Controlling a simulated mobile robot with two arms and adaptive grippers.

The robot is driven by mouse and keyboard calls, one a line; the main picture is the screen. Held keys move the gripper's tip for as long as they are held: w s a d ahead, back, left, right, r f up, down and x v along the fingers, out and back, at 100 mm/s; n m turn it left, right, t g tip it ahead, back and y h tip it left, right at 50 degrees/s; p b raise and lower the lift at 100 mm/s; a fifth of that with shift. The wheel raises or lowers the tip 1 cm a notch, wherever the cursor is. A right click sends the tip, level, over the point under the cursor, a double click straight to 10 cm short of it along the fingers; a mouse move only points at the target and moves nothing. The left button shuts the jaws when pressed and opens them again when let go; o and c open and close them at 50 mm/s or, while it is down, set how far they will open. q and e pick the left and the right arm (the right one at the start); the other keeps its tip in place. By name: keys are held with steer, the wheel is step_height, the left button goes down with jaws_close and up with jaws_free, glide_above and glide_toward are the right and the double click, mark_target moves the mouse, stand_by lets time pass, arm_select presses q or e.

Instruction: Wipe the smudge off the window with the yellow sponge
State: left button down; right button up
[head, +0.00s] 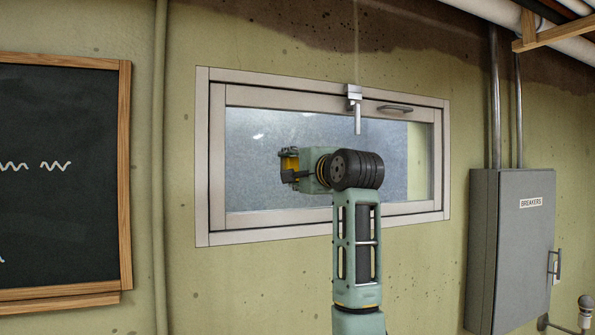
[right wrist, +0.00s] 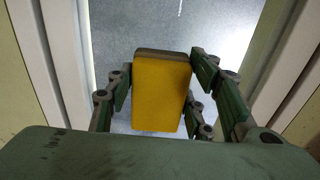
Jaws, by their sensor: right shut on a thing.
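My right gripper (head: 288,165) is in front of the left half of the window pane (head: 250,185), with its fingers pointing left in the head view. It is shut on the yellow sponge (head: 291,164), which shows only as a small patch between the fingers. In the right wrist view the sponge (right wrist: 160,95) sits between the two green fingers (right wrist: 162,88), with a grey-brown layer at its far end. I cannot tell whether it touches the glass. Small pale marks (head: 258,136) show on the pane; I cannot tell whether they are smudge or glare. My left gripper is out of view.
The white window frame (head: 205,160) surrounds the pane, with a latch (head: 355,100) and a handle (head: 395,108) along its top. A grey breaker box (head: 512,250) is at the right. A wood-framed blackboard (head: 60,220) and a vertical pipe (head: 160,170) are at the left.

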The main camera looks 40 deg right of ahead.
steer(key=shift+w+d, duration=0.15)
steer(key=shift+w, duration=0.25)
steer(key=shift+s+d, duration=0.35)
steer(key=shift+d, duration=0.5)
steer(key=shift+s+d, duration=0.3)
steer(key=shift+d, duration=0.55)
steer(key=shift+s+d, duration=1.4)
steer(key=shift+d, duration=3.45)
steer(key=shift+w+a+b, duration=0.3)
steer(key=shift+w+a, duration=0.15)
steer(key=shift+a, duration=0.95)
steer(key=shift+w+a+b, duration=0.35)
steer(key=shift+w+a, duration=0.1)
steer(key=shift+a, duration=1)
steer(key=shift+w+a+b, duration=0.3)
steer(key=shift+w+a, duration=0.15)
steer(key=shift+a, duration=0.95)
steer(key=shift+w+a, duration=0.25)
steer(key=shift+a, duration=0.55)
steer(key=shift+w+a, duration=0.25)
steer(key=shift+a, duration=0.6)
steer(key=shift+w+a, duration=0.25)
steer(key=shift+a, duration=0.55)
steer(key=shift+s+b, duration=0.1)
steer(key=shift+b, duration=0.25)
